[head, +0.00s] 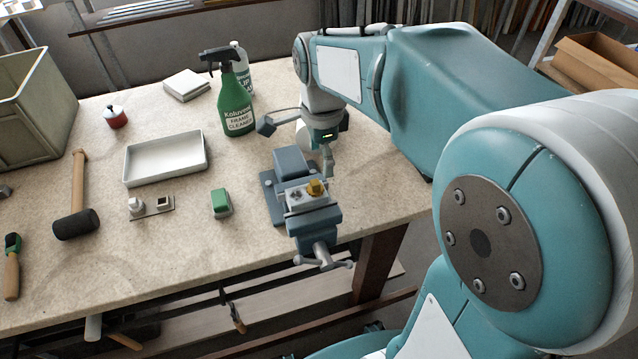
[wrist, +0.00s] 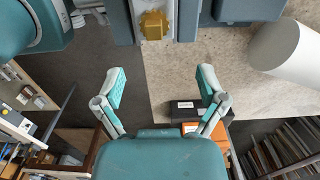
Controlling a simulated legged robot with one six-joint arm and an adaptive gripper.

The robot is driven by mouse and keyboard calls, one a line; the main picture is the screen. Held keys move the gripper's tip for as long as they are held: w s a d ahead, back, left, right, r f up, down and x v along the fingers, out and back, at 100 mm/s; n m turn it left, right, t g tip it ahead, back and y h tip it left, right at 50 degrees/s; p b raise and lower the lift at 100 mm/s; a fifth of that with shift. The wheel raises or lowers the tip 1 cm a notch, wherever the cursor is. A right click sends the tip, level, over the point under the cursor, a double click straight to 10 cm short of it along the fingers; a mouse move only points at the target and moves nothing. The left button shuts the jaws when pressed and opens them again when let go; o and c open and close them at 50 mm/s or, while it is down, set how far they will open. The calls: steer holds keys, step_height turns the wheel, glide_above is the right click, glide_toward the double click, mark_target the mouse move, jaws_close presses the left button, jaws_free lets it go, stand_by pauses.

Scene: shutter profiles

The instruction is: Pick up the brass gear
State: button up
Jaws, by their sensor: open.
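The brass gear (head: 316,187) sits on top of the blue-grey bench vise (head: 313,218), at its jaws near the table's front edge. In the wrist view the gear (wrist: 154,24) is at the top, between the vise jaws. My gripper (wrist: 162,86) is open and empty, with its two teal fingers spread wide. The gear lies beyond the fingertips, apart from them. In the head view my gripper (head: 328,163) hangs just behind and above the gear, partly hidden by my own arm.
A green spray bottle (head: 238,98) stands behind the vise to the left. A green block (head: 221,203), a white tray (head: 165,158) and a mallet (head: 76,205) lie further left. A white cylinder (wrist: 280,45) shows at right in the wrist view.

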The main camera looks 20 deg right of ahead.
mark_target(314, 182)
steer(key=shift+a+f, duration=0.2)
steer(key=shift+f, duration=0.25)
steer(key=shift+a+f, duration=0.25)
steer(key=shift+f, duration=0.05)
steer(key=f, duration=0.1)
steer(key=a+f, duration=0.1)
steer(key=f, duration=0.2)
steer(key=shift+s+a+f, duration=0.15)
steer(key=shift+s+f, duration=0.1)
steer(key=shift+d+f, duration=0.2)
steer(key=shift+d, duration=0.45)
steer(key=c, duration=0.3)
steer(key=shift+a, duration=0.35)
steer(key=c, duration=0.9)
